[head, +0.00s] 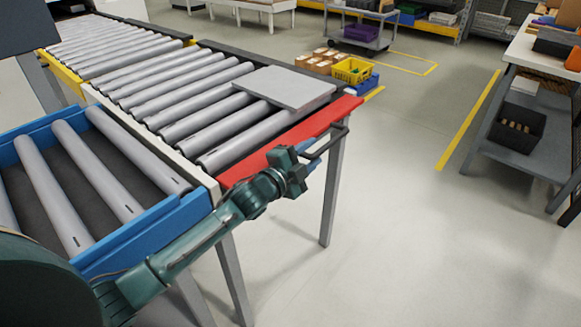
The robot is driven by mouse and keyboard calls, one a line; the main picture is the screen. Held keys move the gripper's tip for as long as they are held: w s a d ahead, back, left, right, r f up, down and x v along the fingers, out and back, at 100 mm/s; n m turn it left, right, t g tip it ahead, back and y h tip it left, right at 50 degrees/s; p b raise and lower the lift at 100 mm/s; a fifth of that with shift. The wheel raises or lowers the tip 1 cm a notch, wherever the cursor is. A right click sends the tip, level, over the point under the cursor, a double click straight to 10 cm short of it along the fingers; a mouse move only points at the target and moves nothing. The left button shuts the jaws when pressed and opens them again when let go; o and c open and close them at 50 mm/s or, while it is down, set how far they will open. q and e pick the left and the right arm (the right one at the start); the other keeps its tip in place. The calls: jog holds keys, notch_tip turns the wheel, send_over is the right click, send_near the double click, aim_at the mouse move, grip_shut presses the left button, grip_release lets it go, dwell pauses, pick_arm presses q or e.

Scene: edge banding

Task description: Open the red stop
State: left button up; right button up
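The red stop (290,136) is a long flat red bar along the near right end of the roller conveyor (188,153). A dark bracket-like handle (345,131) sticks out from its outer side. My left gripper (314,156) is at this handle, just outside the bar. Its fingers overlap the handle in the head view, and I cannot tell whether they are closed around it. A flat grey panel (285,87) lies on the rollers close behind the stop. My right gripper is not in view.
A blue-framed roller section (146,229) adjoins the conveyor at the near left. Conveyor legs (333,195) stand below the stop. The floor to the right is clear up to a shelved workbench (530,145). Yellow (353,70) and blue crates and cartons sit behind.

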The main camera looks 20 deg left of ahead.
pick_arm(q)
jog(key=v, duration=0.8)
jog(key=shift+s, duration=0.25)
jog(key=shift+a+r, duration=0.1)
jog(key=shift+a, duration=0.05)
jog(key=p+v, duration=0.4)
jog(key=v, duration=1.1)
dwell(0.5)
